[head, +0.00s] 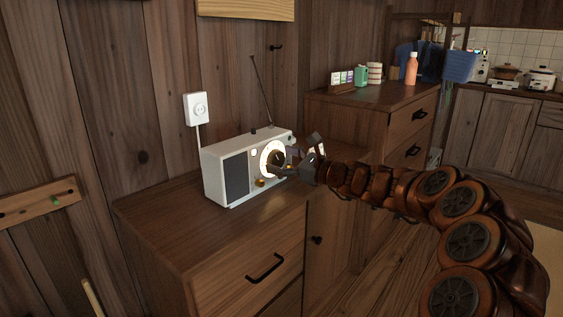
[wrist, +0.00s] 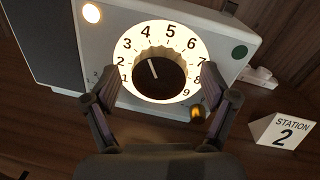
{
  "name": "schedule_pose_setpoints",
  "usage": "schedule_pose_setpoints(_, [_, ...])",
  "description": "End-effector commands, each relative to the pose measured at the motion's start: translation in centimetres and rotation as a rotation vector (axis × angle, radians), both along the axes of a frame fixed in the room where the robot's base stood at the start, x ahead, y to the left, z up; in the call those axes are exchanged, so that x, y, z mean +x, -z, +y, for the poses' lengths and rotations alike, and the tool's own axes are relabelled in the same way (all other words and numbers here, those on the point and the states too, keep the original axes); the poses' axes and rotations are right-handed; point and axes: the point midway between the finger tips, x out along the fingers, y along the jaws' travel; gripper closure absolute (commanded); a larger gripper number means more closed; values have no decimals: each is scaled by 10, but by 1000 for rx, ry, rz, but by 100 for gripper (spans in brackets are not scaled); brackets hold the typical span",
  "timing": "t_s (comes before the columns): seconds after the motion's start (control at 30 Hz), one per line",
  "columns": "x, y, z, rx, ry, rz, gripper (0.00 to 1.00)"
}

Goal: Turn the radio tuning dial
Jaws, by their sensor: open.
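A white radio (head: 247,166) with a dark grey speaker panel stands on the wooden cabinet, its aerial up. Its round tuning dial (head: 272,159) is lit; in the wrist view the dark, ridged tuning knob (wrist: 158,73) sits in the middle of the glowing number ring (wrist: 157,28). The white mark on the knob points up and slightly left, near 3 to 4. My gripper (head: 286,162) is in front of the dial. In the wrist view my gripper (wrist: 160,105) is open, its fingers on either side of the knob's lower part; I cannot tell whether they touch it.
A white card (wrist: 284,131) reading "STATION 2" stands right of the radio. A small brass knob (wrist: 197,112) is below the dial at right. A wall socket (head: 198,108) is behind the radio. The cabinet top (head: 165,215) is clear at front left.

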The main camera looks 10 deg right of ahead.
Motion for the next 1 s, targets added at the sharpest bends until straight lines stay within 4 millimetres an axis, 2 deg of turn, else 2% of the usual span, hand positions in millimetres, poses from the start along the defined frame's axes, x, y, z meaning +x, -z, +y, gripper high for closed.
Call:
schedule_pose_setpoints(0.13, [0, 0, 0, 0, 0, 0, 15])
schedule_pose_setpoints(0.7, [0, 0, -1, 0, 0, 0, 74])
schedule_pose_setpoints(1.0, [0, 0, 0, -27, 1, -20, 76])
